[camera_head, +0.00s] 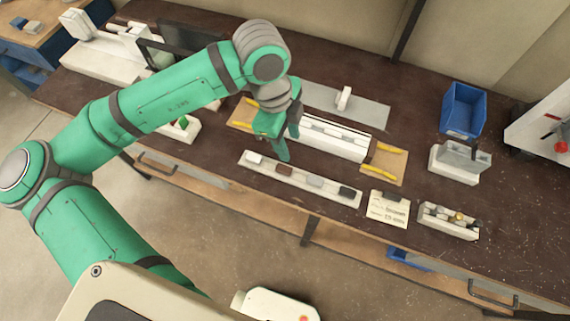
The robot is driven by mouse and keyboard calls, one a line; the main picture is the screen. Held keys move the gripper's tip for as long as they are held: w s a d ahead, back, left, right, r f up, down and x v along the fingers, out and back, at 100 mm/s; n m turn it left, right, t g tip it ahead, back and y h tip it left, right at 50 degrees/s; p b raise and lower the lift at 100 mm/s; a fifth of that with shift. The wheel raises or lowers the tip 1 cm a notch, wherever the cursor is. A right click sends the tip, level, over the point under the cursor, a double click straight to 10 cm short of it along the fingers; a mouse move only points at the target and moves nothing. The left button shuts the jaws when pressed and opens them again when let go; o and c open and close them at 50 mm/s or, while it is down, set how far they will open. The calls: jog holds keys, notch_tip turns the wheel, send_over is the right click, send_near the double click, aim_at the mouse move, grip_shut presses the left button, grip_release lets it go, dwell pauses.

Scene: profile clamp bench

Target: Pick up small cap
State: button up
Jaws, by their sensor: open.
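A long white strip (331,190) lies near the bench's front edge with a row of small cap-like blocks on it. I cannot tell which is the small cap. My gripper (288,145) is open and points down, just behind the strip near the brown block. Nothing shows between its fingers. It partly hides the left end of a white profile (335,138) on a tan base with yellow handles.
A grey mat (365,112) with a small white piece (343,98) lies behind the profile. To the right are a blue bin (462,108), a white fixture (456,164), a label card (388,207) and a small holder (449,220).

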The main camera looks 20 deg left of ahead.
jog(key=a, duration=0.1)
send_over(284, 168)
jog(key=shift+y, duration=0.3)
jog(key=f, duration=0.5)
jog(key=shift+w+a+f, duration=0.15)
jog(key=shift+a+f, duration=0.1)
jog(key=shift+f, duration=0.1)
jog(key=shift+d+f, duration=0.15)
jog(key=shift+f, duration=2.4)
jog(key=shift+s, duration=0.2)
grip_shut()
